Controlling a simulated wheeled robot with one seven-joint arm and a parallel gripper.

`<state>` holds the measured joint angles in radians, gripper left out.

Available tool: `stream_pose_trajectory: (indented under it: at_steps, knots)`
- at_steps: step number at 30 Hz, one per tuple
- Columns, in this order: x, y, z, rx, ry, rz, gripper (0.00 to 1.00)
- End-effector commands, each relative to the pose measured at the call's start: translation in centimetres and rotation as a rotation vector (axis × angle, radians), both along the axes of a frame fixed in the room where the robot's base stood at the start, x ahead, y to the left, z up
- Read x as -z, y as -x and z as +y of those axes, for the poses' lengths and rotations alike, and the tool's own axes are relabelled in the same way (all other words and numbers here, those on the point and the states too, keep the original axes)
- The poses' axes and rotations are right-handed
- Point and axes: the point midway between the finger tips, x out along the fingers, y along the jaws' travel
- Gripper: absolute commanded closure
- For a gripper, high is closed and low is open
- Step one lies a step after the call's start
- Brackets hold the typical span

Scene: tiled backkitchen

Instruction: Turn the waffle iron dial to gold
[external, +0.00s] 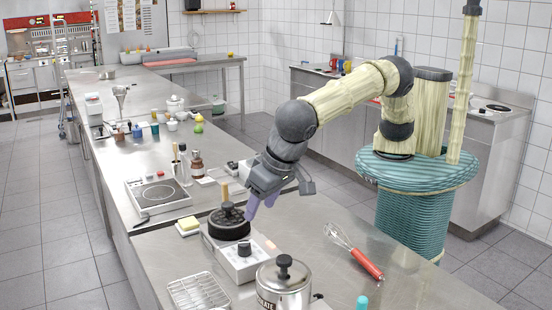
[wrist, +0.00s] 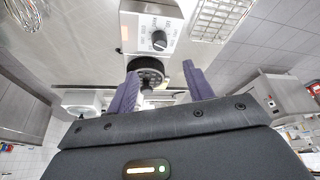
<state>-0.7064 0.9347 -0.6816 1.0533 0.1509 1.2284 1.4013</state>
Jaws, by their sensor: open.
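The waffle iron (external: 236,260) stands on the steel counter, with a round black ridged top (external: 228,224) and a pale control box in front. Its black dial (external: 244,249) is on the box, and it shows in the wrist view (wrist: 159,41) with small markings around it. The markings are too small to read, so I cannot tell the setting. My gripper (external: 262,207) is open, with purple fingers pointing down just right of and behind the waffle iron. In the wrist view the dial lies beyond the fingertips (wrist: 159,72), between their lines, apart from them and untouched.
A steel canister (external: 284,290) with a black knob stands close to the right of the control box. A wire rack (external: 199,292) lies in front.

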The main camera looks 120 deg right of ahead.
Motion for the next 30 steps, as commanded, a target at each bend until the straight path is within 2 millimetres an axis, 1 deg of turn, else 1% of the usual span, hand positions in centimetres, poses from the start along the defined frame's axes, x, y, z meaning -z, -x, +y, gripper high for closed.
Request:
stream_pose_trajectory:
  at_steps: [1,3,6,9,12,20,23,25,29,30]
  knots:
    - [-1.0,0.1,0.5,-0.002,-0.003,-0.004,0.48]
    - [-2.2,0.3,0.9,-0.001,-0.003,-0.004,0.48]
    - [-3.5,0.5,1.4,0.0,-0.002,-0.003,0.48]
    - [-4.2,0.6,1.6,0.001,-0.001,-0.001,0.48]
    - [-4.5,0.7,1.7,0.001,0.0,0.0,0.48]
    - [-4.4,0.7,1.7,0.0,-0.001,0.001,0.48]
    - [-4.4,0.8,0.9,-0.007,-0.009,0.009,0.48]
    - [-4.3,0.9,-0.5,-0.018,-0.023,0.024,0.48]
    - [-3.9,1.7,-4.2,-0.074,-0.068,0.064,0.48]
    - [-3.7,2.1,-5.5,-0.099,-0.083,0.076,0.48]
